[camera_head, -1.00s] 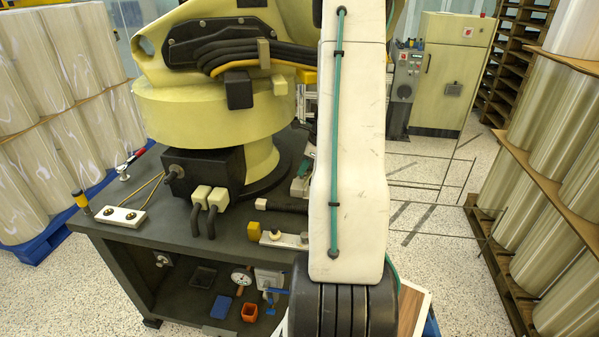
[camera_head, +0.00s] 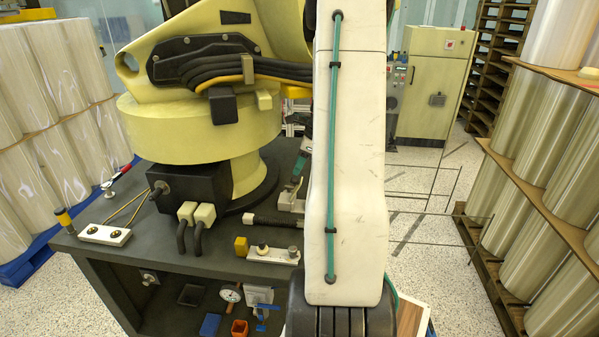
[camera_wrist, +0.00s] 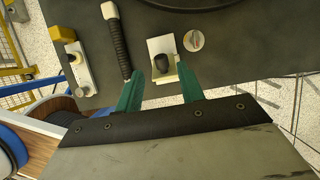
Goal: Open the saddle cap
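A small white fitting with a rounded black piece on it (camera_wrist: 161,60), which I take for the saddle with its cap, sits on the dark bench top in the wrist view. Whether the cap is shut cannot be told. In the head view a pale part of it (camera_head: 289,203) shows left of my forearm. My gripper (camera_wrist: 158,70) is open, its two teal fingers apart. The fitting's near end lies in the gap between the fingertips. Contact cannot be judged. In the head view a teal finger shows beside the fitting, and my forearm hides the rest.
A black ribbed hose (camera_wrist: 117,42) lies left of the fitting, close to the left finger. A red-and-white disc (camera_wrist: 193,40) lies to its right. A white strip with knobs and a yellow block (camera_head: 241,246) stand near the bench front. A large yellow robot base (camera_head: 200,130) fills the bench's back.

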